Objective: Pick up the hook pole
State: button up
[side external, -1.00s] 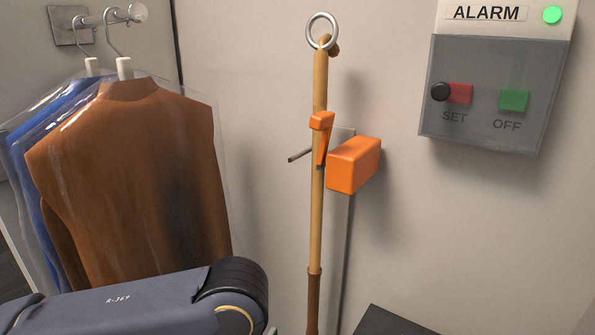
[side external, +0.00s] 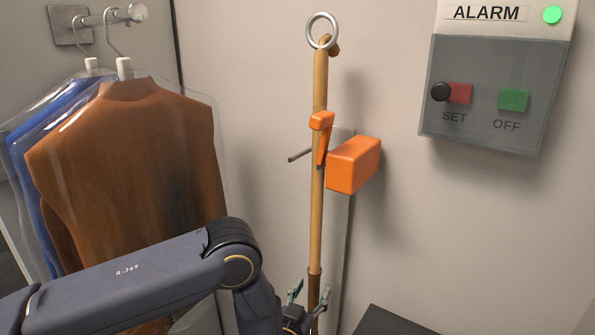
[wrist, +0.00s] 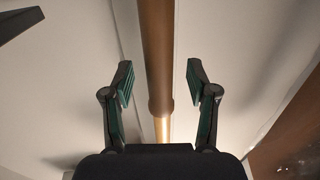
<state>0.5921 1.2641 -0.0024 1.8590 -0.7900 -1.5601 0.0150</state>
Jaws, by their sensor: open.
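The hook pole (side external: 318,215) stands upright by the wall, a light wooden shaft with a darker brown lower part, an orange clip piece on it and a metal ring at its top. My gripper (side external: 306,293) is low at the pole's brown part, at the bottom edge of the side view. In the wrist view my gripper (wrist: 158,85) is open, one finger on each side of the pole (wrist: 156,45), with a gap on both sides. The pole's lower end is out of view.
An orange block (side external: 354,165) on a grey upright is beside the pole, with a thin peg to the left. Bagged garments (side external: 130,180) hang from a rail (side external: 110,18) at left. An alarm box (side external: 490,90) with a clear cover is on the wall at right. A dark surface (side external: 390,321) lies at lower right.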

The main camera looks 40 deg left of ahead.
jog(key=shift+w+a, duration=0.15)
jog(key=shift+w, duration=0.65)
grip_shut()
